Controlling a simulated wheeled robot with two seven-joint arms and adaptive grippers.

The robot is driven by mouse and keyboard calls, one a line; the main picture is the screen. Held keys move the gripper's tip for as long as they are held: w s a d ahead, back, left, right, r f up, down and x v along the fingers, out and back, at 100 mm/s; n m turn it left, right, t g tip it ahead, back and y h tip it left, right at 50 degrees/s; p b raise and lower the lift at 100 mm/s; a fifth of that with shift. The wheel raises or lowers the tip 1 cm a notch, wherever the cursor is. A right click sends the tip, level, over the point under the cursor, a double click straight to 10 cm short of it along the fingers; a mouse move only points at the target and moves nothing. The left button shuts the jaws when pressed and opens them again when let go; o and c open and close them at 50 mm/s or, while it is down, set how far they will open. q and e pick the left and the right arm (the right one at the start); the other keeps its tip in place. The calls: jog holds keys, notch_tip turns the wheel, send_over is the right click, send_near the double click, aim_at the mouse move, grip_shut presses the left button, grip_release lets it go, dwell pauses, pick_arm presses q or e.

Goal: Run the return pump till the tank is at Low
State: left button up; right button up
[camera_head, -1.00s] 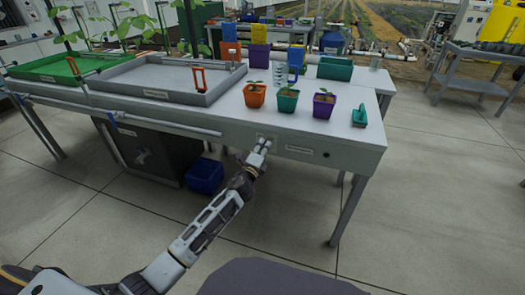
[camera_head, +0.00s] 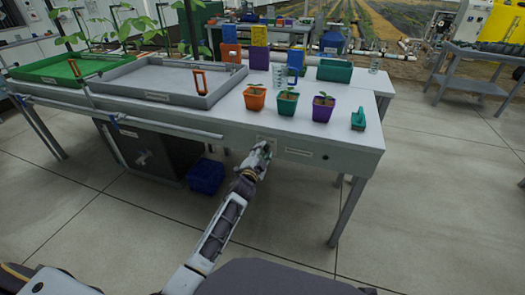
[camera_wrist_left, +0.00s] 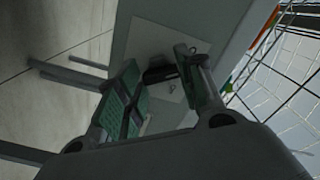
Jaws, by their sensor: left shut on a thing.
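My left gripper (camera_head: 262,150) is at the front apron of the grey bench (camera_head: 225,122). In the left wrist view its fingers (camera_wrist_left: 163,82) are shut on a small dark knob (camera_wrist_left: 158,74) on a pale plate (camera_wrist_left: 145,37). The fingers hide most of the knob, so its setting cannot be read. A dark grey tank-like box (camera_head: 150,155) stands under the bench; no level shows on it. My right gripper is not in view.
A label (camera_head: 298,152) and a small dark round fitting (camera_head: 325,156) are to the right on the apron. A grey tray (camera_head: 180,78) and several potted seedlings stand on top. A blue bin (camera_head: 206,177) is on the floor below. Floor to the right is clear.

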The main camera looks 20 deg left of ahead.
pick_arm(q)
jog(key=shift+f+n+p, duration=0.15)
jog(key=shift+n+p, duration=0.35)
jog(key=shift+n, duration=0.6)
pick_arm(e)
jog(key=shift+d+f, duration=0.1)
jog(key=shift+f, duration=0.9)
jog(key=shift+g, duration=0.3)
pick_arm(q)
jog(key=o, duration=1)
jog(key=shift+s+a, duration=0.2)
jog(key=shift+s, duration=5.8)
